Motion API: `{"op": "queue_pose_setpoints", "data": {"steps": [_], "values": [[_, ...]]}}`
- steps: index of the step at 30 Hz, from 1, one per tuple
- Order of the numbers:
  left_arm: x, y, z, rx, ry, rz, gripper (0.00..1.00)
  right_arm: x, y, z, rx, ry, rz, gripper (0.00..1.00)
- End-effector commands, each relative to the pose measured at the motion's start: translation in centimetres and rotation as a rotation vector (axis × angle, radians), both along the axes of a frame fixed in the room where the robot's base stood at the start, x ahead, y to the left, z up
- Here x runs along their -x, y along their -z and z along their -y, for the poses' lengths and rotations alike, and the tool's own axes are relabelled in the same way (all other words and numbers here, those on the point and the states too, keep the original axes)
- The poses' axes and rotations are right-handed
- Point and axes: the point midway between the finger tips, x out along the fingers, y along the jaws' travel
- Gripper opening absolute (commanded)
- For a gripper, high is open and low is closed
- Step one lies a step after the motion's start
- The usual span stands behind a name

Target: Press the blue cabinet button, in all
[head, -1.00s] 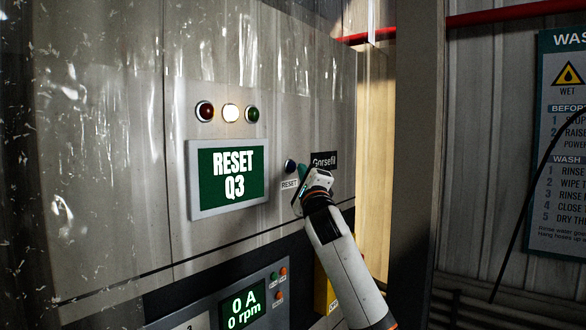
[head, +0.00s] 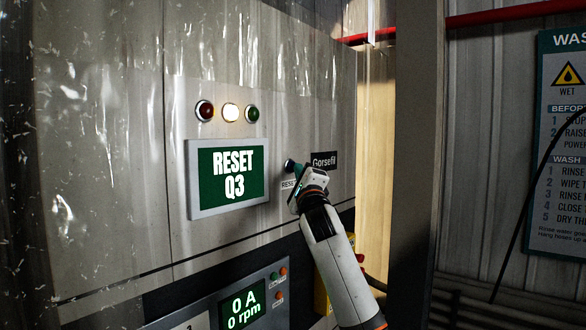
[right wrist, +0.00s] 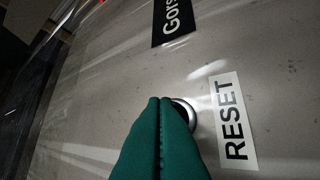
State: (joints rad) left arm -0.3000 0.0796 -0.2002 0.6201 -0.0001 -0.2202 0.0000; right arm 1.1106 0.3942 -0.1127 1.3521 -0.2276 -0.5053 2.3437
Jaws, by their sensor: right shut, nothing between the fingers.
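The blue cabinet button (head: 289,165) is a dark round button on the grey cabinet face, above a white RESET label (head: 288,184). My right gripper (head: 297,168) is shut and empty, its green fingertips at the button's right side in the head view. In the right wrist view the shut green fingers (right wrist: 160,105) cover most of the button, and part of its silver ring (right wrist: 186,112) shows beside the RESET label (right wrist: 233,122). I cannot tell whether the tips touch the button. My left gripper is not in view.
A green screen (head: 232,175) reading RESET Q3 is left of the button. Above it are a red, a lit white and a green lamp (head: 230,112). A lower panel (head: 243,307) reads 0 A, 0 rpm. A wash sign (head: 561,150) hangs at right.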

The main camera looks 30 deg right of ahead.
Motion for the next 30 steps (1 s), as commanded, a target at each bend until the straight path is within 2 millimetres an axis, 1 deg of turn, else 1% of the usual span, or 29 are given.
{"op": "queue_pose_setpoints", "data": {"steps": [20, 30], "values": [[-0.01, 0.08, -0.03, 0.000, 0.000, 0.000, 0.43, -0.76, -0.04, -0.35, -0.001, 0.000, 0.000, 0.00], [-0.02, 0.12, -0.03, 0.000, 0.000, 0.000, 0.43, -0.69, 0.01, -0.31, 0.001, -0.001, 0.001, 0.00]]}}
